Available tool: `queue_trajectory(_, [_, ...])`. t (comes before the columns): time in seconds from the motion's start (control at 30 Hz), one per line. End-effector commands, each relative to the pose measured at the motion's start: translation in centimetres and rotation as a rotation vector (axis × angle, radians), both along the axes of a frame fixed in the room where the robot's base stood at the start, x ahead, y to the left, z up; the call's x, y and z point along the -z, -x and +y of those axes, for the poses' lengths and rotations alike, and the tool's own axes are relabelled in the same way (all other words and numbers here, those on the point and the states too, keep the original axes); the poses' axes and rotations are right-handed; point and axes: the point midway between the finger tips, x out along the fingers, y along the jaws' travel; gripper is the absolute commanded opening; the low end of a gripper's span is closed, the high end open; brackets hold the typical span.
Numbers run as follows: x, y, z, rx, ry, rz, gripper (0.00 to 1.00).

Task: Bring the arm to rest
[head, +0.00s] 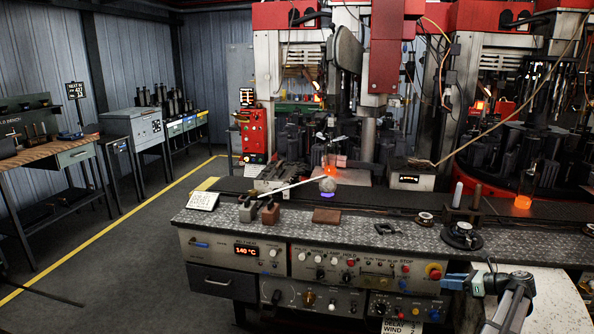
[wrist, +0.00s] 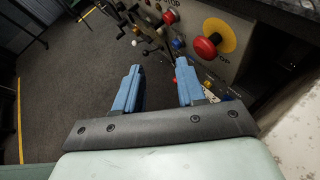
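My gripper (head: 461,282) is at the lower right of the head view, in front of the right end of the control console (head: 225,282). In the wrist view its two blue fingers (wrist: 157,88) stand apart with nothing between them. Dark floor and the console's front edge show beyond the fingers. The red stop button (wrist: 207,46) on its yellow disc is just past the right finger in the wrist view. Whether a finger touches the console cannot be told.
The console top holds a brown block (head: 327,216), a white card (head: 203,201) and a round black dial (head: 463,236). Glowing orange pieces (head: 522,202) stand by the red machines behind. Knobs and levers stick out from the console front. Open floor (head: 120,265) lies at left.

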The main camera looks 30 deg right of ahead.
Motion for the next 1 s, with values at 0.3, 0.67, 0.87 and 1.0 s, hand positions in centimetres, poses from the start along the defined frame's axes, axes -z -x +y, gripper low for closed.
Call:
queue_trajectory(0.3, [10.7,-8.6,13.0,-0.235,0.143,0.172,0.39])
queue_trajectory(0.67, [21.2,-14.0,27.4,-0.63,0.327,0.247,0.39])
queue_trajectory(0.87, [26.2,-14.6,35.6,-0.875,0.428,0.263,0.39])
queue_trajectory(1.0, [29.4,-14.1,41.1,-1.055,0.496,0.264,0.39])
